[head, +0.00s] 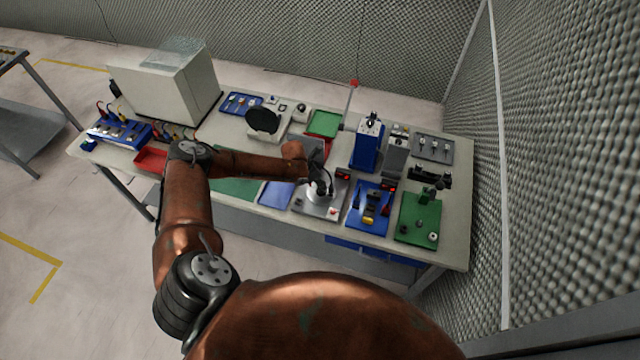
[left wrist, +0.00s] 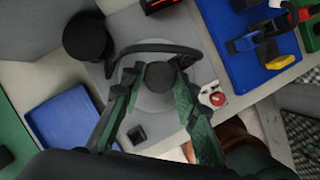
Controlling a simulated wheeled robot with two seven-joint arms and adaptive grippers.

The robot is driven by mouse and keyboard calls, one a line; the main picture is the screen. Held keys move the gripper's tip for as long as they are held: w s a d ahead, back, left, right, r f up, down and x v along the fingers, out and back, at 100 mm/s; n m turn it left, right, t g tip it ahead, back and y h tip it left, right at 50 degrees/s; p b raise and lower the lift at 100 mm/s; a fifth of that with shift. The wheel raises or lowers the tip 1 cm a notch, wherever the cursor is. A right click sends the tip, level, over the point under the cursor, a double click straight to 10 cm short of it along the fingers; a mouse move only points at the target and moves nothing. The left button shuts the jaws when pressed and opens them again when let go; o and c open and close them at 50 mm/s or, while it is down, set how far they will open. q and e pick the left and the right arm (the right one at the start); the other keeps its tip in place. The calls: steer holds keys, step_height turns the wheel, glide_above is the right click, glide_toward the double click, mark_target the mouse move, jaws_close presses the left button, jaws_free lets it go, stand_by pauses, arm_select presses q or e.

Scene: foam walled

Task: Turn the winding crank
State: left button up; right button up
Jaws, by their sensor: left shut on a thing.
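The winding crank station is a grey plate (head: 305,210) near the front edge of the bench, with a round grey base on it. My left gripper (head: 320,184) reaches down over it from the left. In the left wrist view, the two green-padded fingers of the gripper (left wrist: 160,80) are on either side of a dark round knob (left wrist: 162,78) and shut on it. A dark curved bar (left wrist: 155,47) passes just beyond the fingertips. A red button (left wrist: 217,99) on a pale block sits right of the fingers. My right gripper is not in view.
A blue board (head: 357,222) with yellow and dark parts stands right of the station, and a green board (head: 408,230) beyond it. A flat blue mat (head: 276,194) lies to the left. A blue tower (head: 366,150) stands behind. A foam wall (head: 560,140) bounds the right side.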

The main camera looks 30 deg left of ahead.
arm_select(q)
steer(key=shift+m, duration=0.3)
stand_by(0.4)
steer(key=o, duration=1.1)
steer(key=shift+w, duration=0.1)
steer(key=v, duration=1.2)
steer(key=shift+a, duration=0.15)
